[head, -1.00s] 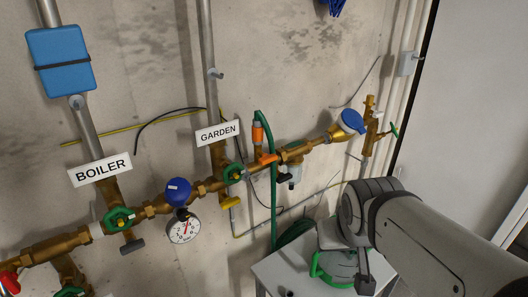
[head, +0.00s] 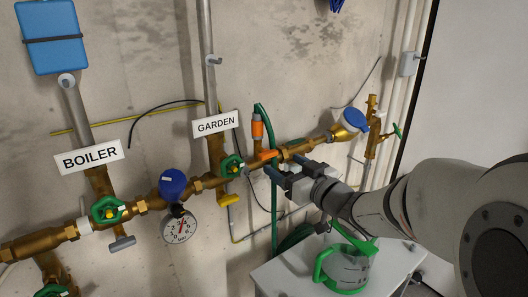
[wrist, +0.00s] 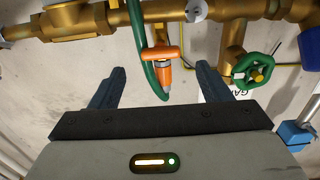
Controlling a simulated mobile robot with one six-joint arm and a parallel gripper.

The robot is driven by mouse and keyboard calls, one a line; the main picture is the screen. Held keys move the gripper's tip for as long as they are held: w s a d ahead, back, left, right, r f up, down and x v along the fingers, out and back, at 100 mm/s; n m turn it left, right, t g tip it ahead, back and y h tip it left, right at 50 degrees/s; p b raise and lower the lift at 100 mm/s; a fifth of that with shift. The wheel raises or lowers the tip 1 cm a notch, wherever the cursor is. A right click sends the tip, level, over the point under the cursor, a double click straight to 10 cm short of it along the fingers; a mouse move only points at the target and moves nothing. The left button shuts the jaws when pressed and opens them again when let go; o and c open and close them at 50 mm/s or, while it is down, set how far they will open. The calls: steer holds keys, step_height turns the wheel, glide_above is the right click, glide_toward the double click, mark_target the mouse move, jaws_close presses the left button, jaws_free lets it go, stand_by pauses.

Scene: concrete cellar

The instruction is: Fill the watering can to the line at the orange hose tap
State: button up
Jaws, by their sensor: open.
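The orange tap (head: 267,156) sits on the brass pipe just right of the GARDEN sign; it also shows in the wrist view (wrist: 160,53). An orange hose connector (head: 257,130) and green hose (head: 274,210) are beside it. My gripper (head: 280,165) is open and empty, close to the tap. In the wrist view the orange tap lies between the spread fingers, seemingly beyond their tips; I see no contact. The clear watering can (head: 346,268), with green handle and spout, stands upright below my arm. Its fill line and water level cannot be made out.
The can stands on a white-topped table (head: 290,275). The green-wheeled garden valve (head: 233,165) is left of the tap, the boiler valve (head: 108,209) farther left. A pressure gauge (head: 179,228) hangs between them. A blue-capped fitting (head: 352,120) is to the right.

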mark_target(271, 156)
steer(key=p+x, duration=0.1)
steer(key=x, duration=0.6)
steer(key=shift+w+a, duration=0.2)
steer(key=shift+c, duration=0.5)
steer(key=c, duration=0.9)
